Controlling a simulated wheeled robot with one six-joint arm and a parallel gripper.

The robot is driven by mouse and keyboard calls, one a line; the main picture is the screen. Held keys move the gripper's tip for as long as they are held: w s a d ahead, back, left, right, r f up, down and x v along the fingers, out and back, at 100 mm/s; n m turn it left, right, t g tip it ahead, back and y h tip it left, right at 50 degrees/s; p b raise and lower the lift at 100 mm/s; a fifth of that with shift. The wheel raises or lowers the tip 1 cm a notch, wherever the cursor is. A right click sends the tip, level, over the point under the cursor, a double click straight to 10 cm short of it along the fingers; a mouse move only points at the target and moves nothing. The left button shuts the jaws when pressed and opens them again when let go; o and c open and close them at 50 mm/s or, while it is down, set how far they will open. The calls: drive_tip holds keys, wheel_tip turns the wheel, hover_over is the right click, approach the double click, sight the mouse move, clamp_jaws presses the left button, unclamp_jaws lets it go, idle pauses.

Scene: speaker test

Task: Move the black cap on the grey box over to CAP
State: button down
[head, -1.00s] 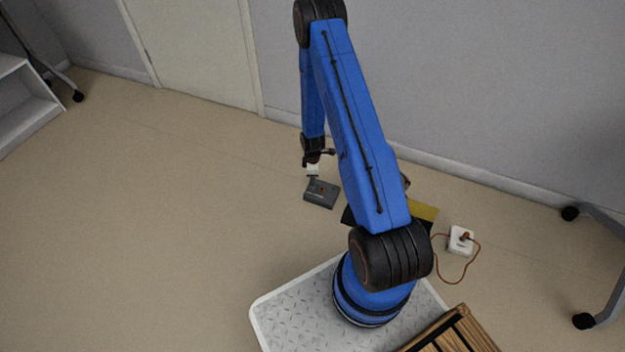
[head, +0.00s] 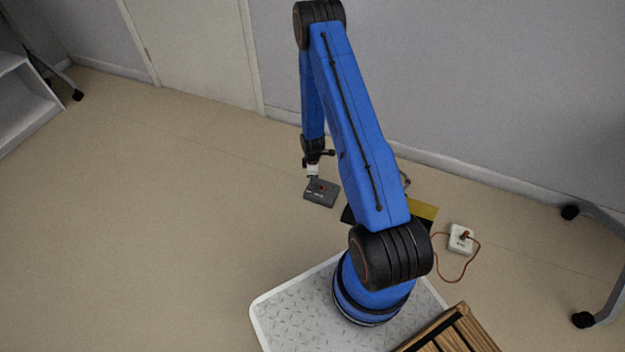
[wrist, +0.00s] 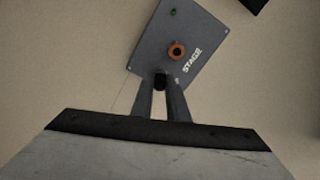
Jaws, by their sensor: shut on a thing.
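The grey box (head: 321,193) lies on the floor left of my arm in the head view. In the wrist view the grey box (wrist: 172,42) shows an orange ring-shaped socket, a small green light and the label STAGE. The black cap (wrist: 160,82) is between the fingertips of my gripper (wrist: 161,84), at the near edge of the box below the orange socket. My gripper is shut on it. I cannot tell whether the cap touches the box. No label CAP is readable.
A white box (head: 461,238) with an orange cord sits on the floor at right. A black and yellow thing (head: 424,211) is partly hidden behind my arm. A wooden crate (head: 462,330) is at the front. The floor at left is clear.

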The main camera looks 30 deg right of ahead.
drive_tip(key=shift+f, duration=0.15)
drive_tip(key=c, duration=1.6)
unclamp_jaws()
drive_tip(key=shift+c, duration=0.2)
drive_tip(key=shift+r, duration=3.75)
